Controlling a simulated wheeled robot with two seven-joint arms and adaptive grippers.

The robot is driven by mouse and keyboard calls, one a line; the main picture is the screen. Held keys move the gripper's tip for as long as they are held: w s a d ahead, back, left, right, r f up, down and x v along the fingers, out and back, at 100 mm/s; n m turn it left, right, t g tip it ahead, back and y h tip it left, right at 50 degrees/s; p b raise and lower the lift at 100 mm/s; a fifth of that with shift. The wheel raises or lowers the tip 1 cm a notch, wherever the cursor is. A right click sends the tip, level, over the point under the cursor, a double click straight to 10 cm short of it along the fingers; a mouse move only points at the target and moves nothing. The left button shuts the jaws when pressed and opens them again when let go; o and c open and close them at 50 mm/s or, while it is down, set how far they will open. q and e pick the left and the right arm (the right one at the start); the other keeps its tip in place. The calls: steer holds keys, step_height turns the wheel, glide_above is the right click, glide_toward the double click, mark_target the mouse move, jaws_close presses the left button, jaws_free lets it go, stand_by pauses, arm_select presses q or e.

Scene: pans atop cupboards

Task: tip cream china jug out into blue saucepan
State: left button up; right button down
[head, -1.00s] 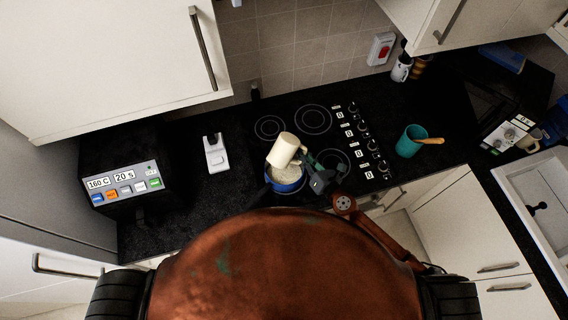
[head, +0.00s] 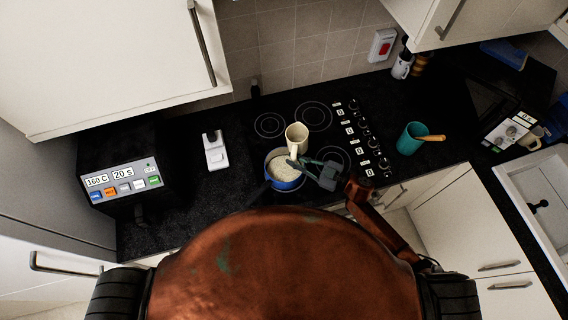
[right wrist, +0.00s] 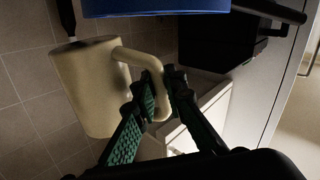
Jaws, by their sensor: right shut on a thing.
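The cream china jug (head: 298,140) is held above the hob, just behind and above the blue saucepan (head: 291,186). Its open mouth shows to the head camera, and its inside looks empty as far as I can see. My right gripper (head: 304,164) is shut on the jug's handle; in the right wrist view the fingers (right wrist: 155,92) close around the handle of the jug (right wrist: 92,88). The saucepan holds a pale, grainy filling, and part of its blue side shows in the right wrist view (right wrist: 165,8).
A white device (head: 214,152) stands to the left, near a dark appliance with buttons (head: 122,180). Cupboards (head: 110,60) overhang the counter.

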mark_target(294, 156)
steer(key=shift+r+m+p, duration=0.5)
steer(key=shift+r+p, duration=1.2)
steer(key=shift+r, duration=0.05)
steer(key=shift+f, duration=0.1)
steer(key=shift+a+f+t+b, duration=0.1)
steer(key=shift+f+t+b, duration=0.05)
steer(key=shift+t+b, duration=0.2)
steer(key=m+t+b, duration=0.1)
steer(key=b, duration=0.1)
steer(key=f+m+t+h+b, duration=0.1)
steer(key=b, duration=0.1)
steer(key=shift+w+a+f+b, duration=0.2)
steer(key=shift+a+f+b, duration=0.05)
steer(key=shift+a+b, duration=0.05)
steer(key=s+d+m+t+h+b, duration=0.1)
steer(key=d+m+t+h+b, duration=0.3)
steer(key=d+h+b, duration=0.3)
steer(key=s+d+r+m+t+h+b, duration=0.1)
steer(key=s+d+m+t+h+b, duration=0.1)
steer(key=d+m+t+h+b, duration=0.2)
steer(key=shift+d+r+m+h+b, duration=0.25)
steer(key=shift+d+m+h+b, duration=1.5)
steer(key=shift+d, duration=2.45)
